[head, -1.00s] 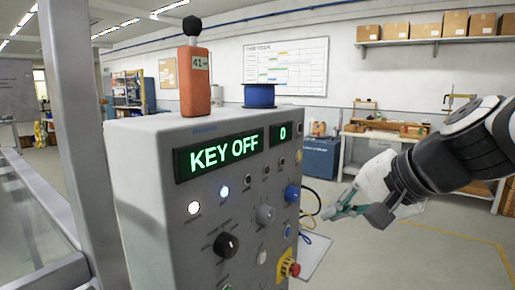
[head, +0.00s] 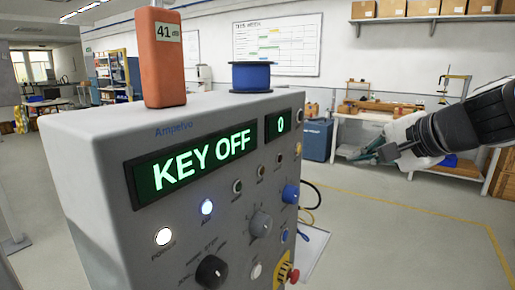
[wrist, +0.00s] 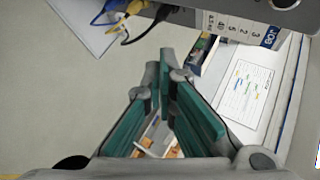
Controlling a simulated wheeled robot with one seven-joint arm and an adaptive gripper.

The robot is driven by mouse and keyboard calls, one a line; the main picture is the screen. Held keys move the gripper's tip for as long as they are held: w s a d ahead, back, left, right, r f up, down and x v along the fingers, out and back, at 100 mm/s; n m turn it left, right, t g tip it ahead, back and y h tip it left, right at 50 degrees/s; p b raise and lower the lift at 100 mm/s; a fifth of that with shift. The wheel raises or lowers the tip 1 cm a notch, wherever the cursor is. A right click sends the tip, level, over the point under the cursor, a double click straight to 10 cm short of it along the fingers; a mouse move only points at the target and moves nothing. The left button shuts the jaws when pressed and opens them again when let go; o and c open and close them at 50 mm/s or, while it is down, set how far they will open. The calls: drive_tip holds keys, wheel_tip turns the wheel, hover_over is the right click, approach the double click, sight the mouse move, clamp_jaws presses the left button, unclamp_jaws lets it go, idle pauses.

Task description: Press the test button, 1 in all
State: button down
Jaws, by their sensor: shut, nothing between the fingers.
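A grey test cabinet (head: 110,195) stands close on the left in the head view. Its green display (head: 195,167) reads KEY OFF, and a smaller display (head: 278,124) reads 0. The panel has a blue button (head: 285,236), a pale button (head: 256,271), a blue knob (head: 291,194), a grey knob (head: 261,224), a black selector (head: 211,272) and a red stop button (head: 293,275). I cannot read which one is the test button. My gripper (head: 350,155) is shut and empty, apart from the cabinet on its right. Its green fingers (wrist: 164,70) show in the wrist view.
An orange meter (head: 167,60) and a blue spool (head: 252,77) stand on the cabinet. Cables hang at its right side. A workbench (head: 375,125) is behind my gripper. The floor (head: 400,240) at the right, with a yellow line, is clear.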

drive_tip(key=w+a, duration=0.5)
drive_tip(key=a, duration=0.2)
drive_tip(key=shift+p, duration=0.3)
drive_tip(key=shift+w+a, duration=0.1)
drive_tip(key=shift+a, duration=0.05)
idle(1.3)
drive_tip(key=shift+w+a, duration=0.2)
drive_tip(key=shift+a, duration=0.05)
drive_tip(key=shift+w+a, duration=0.25)
drive_tip(key=shift+a, duration=0.15)
idle(0.7)
drive_tip(key=shift+s+d, duration=0.1)
drive_tip(key=shift+d, duration=0.05)
idle(0.3)
drive_tip(key=shift+s+d+b, duration=0.3)
drive_tip(key=shift+s+d, duration=0.1)
drive_tip(key=shift+d, duration=0.15)
drive_tip(key=shift+d, duration=0.1)
drive_tip(key=shift+s+d+b, duration=0.2)
drive_tip(key=shift+s+d, duration=0.55)
drive_tip(key=shift+d, duration=0.25)
drive_tip(key=shift+s+d+b, duration=0.2)
drive_tip(key=shift+s+d, duration=0.55)
drive_tip(key=shift+d, duration=0.2)
